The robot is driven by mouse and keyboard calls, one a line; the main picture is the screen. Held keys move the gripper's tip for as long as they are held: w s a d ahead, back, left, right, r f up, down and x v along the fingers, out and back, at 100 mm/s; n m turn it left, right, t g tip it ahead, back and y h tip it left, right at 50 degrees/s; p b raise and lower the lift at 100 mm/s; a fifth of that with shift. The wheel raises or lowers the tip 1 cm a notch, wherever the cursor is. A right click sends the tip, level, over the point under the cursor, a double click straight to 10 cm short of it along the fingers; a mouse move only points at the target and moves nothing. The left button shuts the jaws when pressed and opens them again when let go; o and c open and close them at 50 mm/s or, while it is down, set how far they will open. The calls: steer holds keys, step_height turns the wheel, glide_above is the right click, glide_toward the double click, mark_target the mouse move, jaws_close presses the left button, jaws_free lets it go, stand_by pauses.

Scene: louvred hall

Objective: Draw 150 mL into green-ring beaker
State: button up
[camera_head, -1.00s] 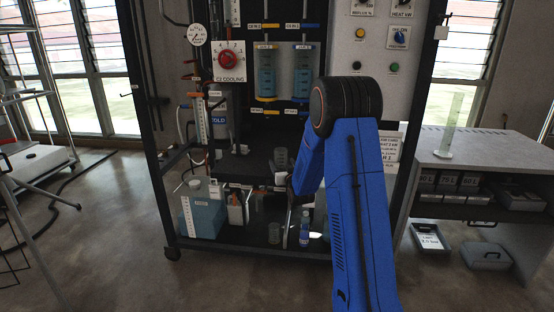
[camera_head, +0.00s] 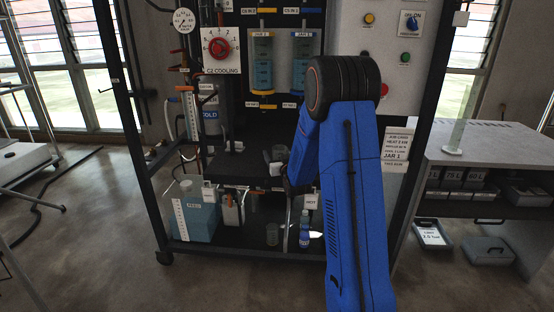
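Two clear jars with blue liquid hang side by side on the rack, the left jar (camera_head: 262,66) and the right jar (camera_head: 301,66). A small clear vessel (camera_head: 280,152) shows at the dark middle shelf, beside my blue arm. Another clear beaker (camera_head: 272,234) stands on the rack's bottom shelf. I cannot make out a green ring on either. My arm rises in front of the rack's right half and bends down behind itself. My gripper lies low near the middle shelf, mostly hidden by the arm; its fingers cannot be made out.
A red cooling knob (camera_head: 218,46) and gauge (camera_head: 184,20) are at upper left. A blue tank (camera_head: 195,222) and a small blue-labelled bottle (camera_head: 305,232) stand on the bottom shelf. The front floor is open.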

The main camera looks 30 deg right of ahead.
steer(key=shift+c, duration=0.4)
steer(key=c, duration=1.1)
steer(key=shift+r, duration=0.15)
step_height(320, 180, up, 10)
steer(key=shift+s+f, duration=0.1)
steer(key=shift+s, duration=0.05)
